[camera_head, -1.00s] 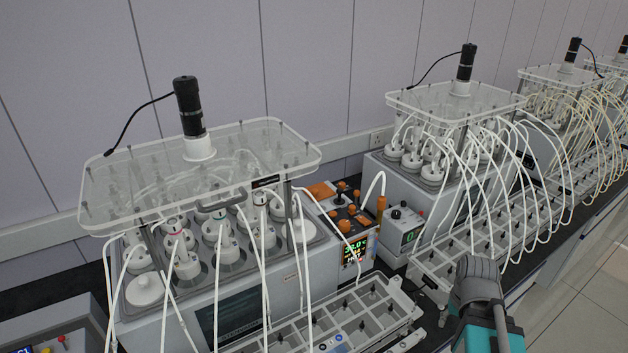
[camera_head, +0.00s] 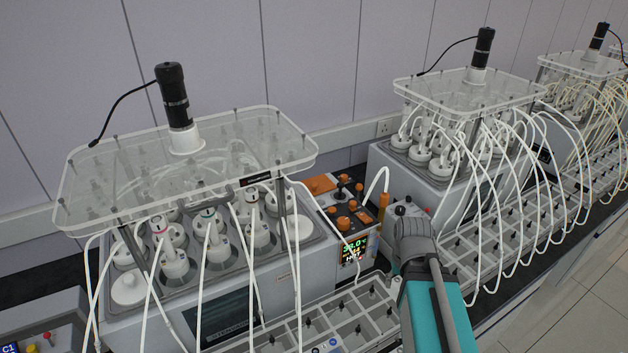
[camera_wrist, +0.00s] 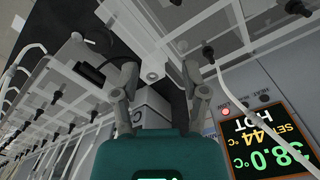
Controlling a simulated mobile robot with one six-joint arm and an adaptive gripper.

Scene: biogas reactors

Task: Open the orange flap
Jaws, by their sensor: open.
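The orange flap (camera_head: 321,184) is a small flat orange panel on top of the control unit, at its back left corner, and it looks closed. The control unit (camera_head: 352,248) has orange knobs on top and a lit display on its front. My arm's grey and teal end reaches up at the lower right of the head view, in front of the unit and to its right. My gripper (camera_wrist: 160,74) shows in the wrist view with its two fingers apart and nothing held between them. The flap is not visible in the wrist view.
A reactor (camera_head: 240,282) with a clear top plate and white tubes stands left of the unit. Another reactor (camera_head: 412,163) stands to the right. Clear racks (camera_head: 345,335) line the bench front. An upright orange-topped piece (camera_head: 383,200) and a white tube stand near the unit.

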